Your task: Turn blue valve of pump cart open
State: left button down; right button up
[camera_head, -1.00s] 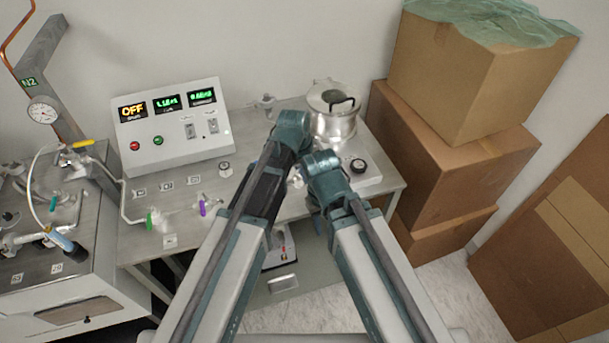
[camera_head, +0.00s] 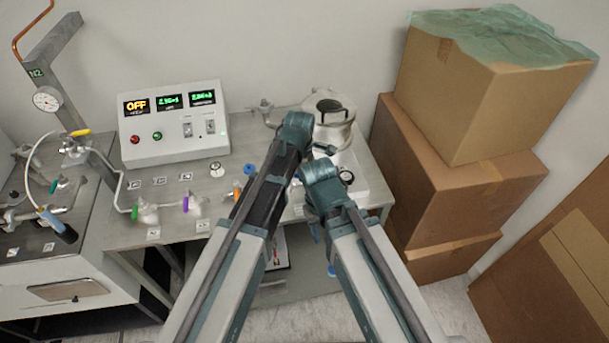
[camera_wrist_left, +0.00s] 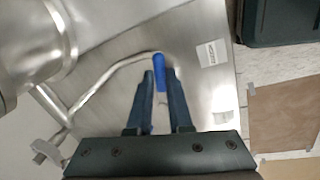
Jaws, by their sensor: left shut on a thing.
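The blue valve handle (camera_wrist_left: 159,64) stands at the end of a bent steel pipe in the left wrist view. My left gripper (camera_wrist_left: 158,78) is around it, its two dark fingers shut on the handle. The pump cart's grey steel top (camera_head: 222,208) bears a purple valve (camera_head: 186,204), a green valve (camera_head: 136,211) and an orange one (camera_head: 237,190). A small blue part (camera_head: 249,168) shows beside my left arm.
A control box (camera_head: 173,128) with an OFF display and a steel vessel (camera_head: 331,118) stand at the back of the cart. Stacked cardboard boxes (camera_head: 465,190) close off the right side. Another bench (camera_head: 60,280) with tubing is at the left. Some floor shows at the lower right.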

pick_arm(q)
jog(key=shift+w+d+n+y, duration=0.15)
jog(key=shift+w+n, duration=0.25)
jog(key=shift+n, duration=0.45)
jog(key=shift+w+a+n+y, duration=0.15)
jog(key=shift+w+n, duration=0.25)
jog(key=shift+n, duration=0.45)
jog(key=c, duration=0.8)
grip_release()
jog(key=shift+c, duration=0.2)
notch_tip(320, 180, up, 14)
jog(key=s+p, duration=0.2)
jog(key=p, duration=1.1)
jog(key=shift+s+d+f+p, duration=0.2)
jog(key=shift+s+d+p, duration=0.1)
